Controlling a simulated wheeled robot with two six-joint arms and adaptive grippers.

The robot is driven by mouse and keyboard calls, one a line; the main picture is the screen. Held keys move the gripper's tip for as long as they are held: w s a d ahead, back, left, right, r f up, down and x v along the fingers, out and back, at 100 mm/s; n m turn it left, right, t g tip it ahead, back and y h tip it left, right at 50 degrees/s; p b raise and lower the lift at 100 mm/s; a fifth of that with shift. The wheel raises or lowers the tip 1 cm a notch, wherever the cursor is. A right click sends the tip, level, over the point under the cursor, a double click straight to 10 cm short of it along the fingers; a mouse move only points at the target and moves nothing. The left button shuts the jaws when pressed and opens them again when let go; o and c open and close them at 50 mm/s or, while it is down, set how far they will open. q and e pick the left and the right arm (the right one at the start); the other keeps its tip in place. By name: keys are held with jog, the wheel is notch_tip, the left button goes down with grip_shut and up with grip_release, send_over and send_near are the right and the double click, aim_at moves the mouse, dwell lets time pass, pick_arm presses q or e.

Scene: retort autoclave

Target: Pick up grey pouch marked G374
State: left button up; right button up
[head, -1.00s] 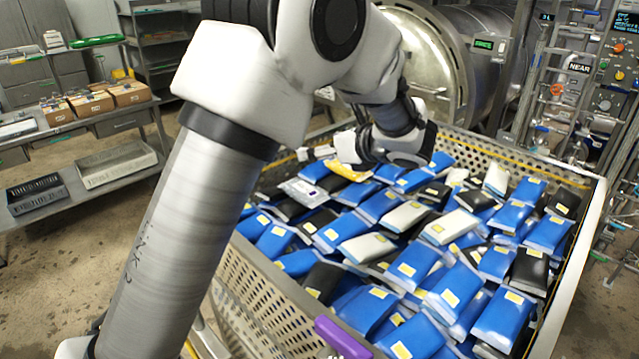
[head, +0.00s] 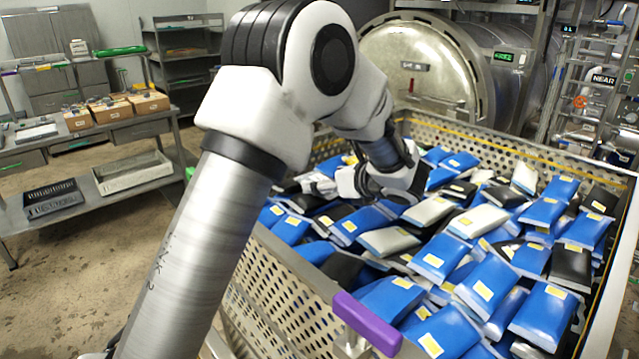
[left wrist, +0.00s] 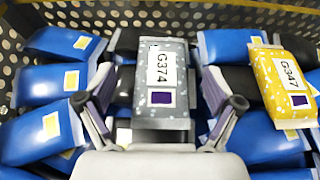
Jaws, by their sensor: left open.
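The grey speckled pouch marked G374 (left wrist: 180,58) lies in the middle of the left wrist view, its label facing up, with a dark purple square below the number. My left gripper (left wrist: 160,95) is open, with one finger on each side of this pouch. I cannot tell whether the fingers touch it. In the head view my left gripper (head: 322,183) is low over the pouches at the basket's far left, and it and the arm largely hide the grey pouch. My right gripper is not in view.
A yellow pouch marked G347 (left wrist: 283,85) lies right of the grey one. Blue pouches (left wrist: 45,125) crowd both sides, with black and white ones among them. The perforated basket wall (left wrist: 150,18) is close behind. A purple handle (head: 367,324) sits on the near rim.

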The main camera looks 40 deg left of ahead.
aim_at(320, 179)
pick_arm(q)
jog(key=p+x, duration=0.1)
jog(key=x, duration=0.2)
jog(key=shift+a, duration=0.1)
jog(key=shift+w+a+f, duration=0.2)
jog(key=shift+w+a, duration=0.05)
jog(key=shift+s+d+r, duration=0.1)
jog(key=shift+d, duration=0.05)
jog(key=c, duration=1.3)
